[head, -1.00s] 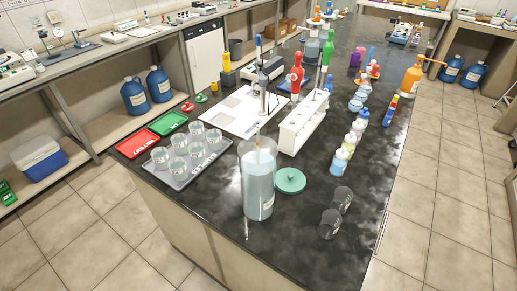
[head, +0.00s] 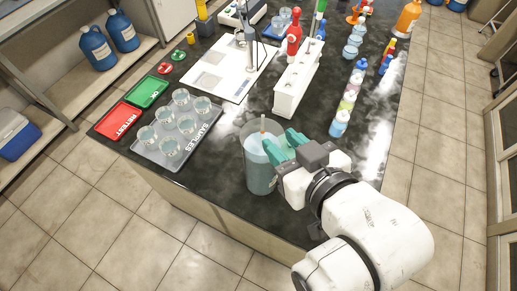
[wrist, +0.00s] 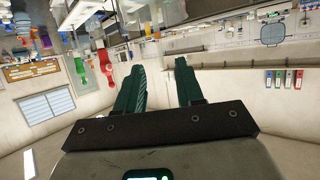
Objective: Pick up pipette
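A thin rod with an orange-brown top, which looks like the pipette (head: 262,125), stands upright in a tall glass jar of pale blue liquid (head: 259,172) near the bench's front edge. Its lower part is hard to make out through the glass. My gripper (head: 282,147), with teal fingers, is just right of the jar's mouth in the head view. Whether it touches the glass I cannot tell. In the wrist view the two fingers (wrist: 160,88) are apart with nothing between them. The jar and pipette do not show there.
A grey tray of several sample beakers (head: 150,157) lies left of the jar. Red (head: 118,121) and green (head: 146,92) trays lie beyond it. A white rack (head: 297,88) stands behind the jar. Small capped bottles (head: 340,122) line the right side. My arm covers the front right bench.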

